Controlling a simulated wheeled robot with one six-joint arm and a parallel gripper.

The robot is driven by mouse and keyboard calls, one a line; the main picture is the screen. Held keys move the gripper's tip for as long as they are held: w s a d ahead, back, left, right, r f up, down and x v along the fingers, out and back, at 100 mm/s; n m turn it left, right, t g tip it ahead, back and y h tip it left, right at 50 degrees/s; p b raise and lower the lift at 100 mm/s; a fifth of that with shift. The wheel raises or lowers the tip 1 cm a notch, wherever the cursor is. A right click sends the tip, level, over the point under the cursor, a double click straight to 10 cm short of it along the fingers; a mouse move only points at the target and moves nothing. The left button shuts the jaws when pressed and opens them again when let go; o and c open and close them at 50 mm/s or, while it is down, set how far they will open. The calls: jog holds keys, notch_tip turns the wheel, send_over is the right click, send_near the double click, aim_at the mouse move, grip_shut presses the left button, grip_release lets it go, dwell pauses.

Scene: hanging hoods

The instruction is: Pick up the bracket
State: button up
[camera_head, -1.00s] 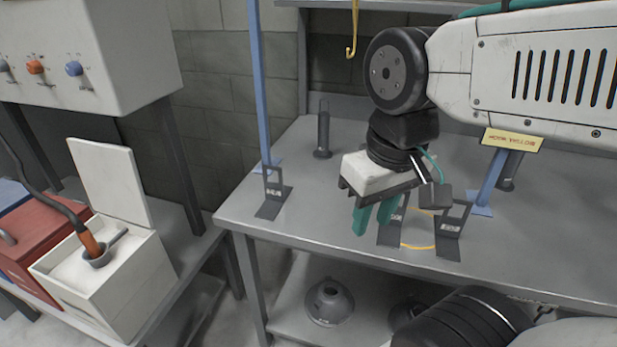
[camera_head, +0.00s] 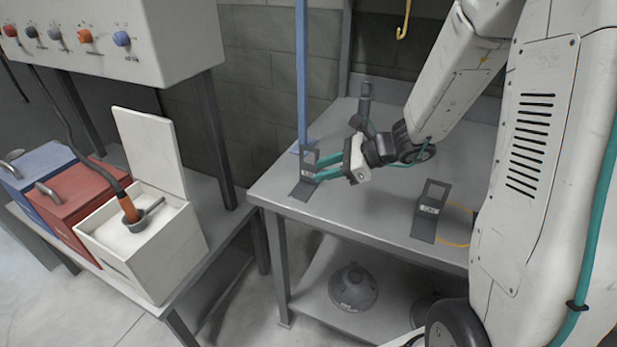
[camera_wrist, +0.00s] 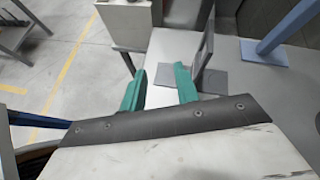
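A dark angled bracket (camera_head: 303,190) with a pale label stands on the grey table near its left end. Its upright frame and flat base also show in the wrist view (camera_wrist: 208,76), beyond and right of the right finger. My gripper (camera_head: 321,169) points left toward this bracket, its teal fingers close to the upright part. Whether a finger touches the bracket is unclear. A second labelled bracket (camera_head: 428,222) stands farther right, beside my arm.
A blue post (camera_head: 302,75) rises behind the left bracket. A dark upright cylinder (camera_head: 365,100) stands farther back. A yellow ring (camera_head: 458,212) is beside the second bracket. An open white box (camera_head: 150,250) sits on the left bench. The table front between the brackets is clear.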

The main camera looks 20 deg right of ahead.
aim_at(309, 182)
jog(key=w+d+f+m+t, duration=0.1)
jog(key=m, duration=0.1)
jog(key=w+d+f+m+h, duration=0.1)
jog(key=w+d+m, duration=0.1)
jog(key=shift+w+f+t, duration=0.2)
jog(key=shift+f+t, duration=0.15)
jog(key=shift+t, duration=0.05)
jog(key=shift+w+f, duration=0.1)
jog(key=shift+w, duration=0.15)
jog(key=x, duration=0.7)
jog(key=shift+w, duration=0.2)
jog(key=shift+c, duration=0.3)
grip_shut()
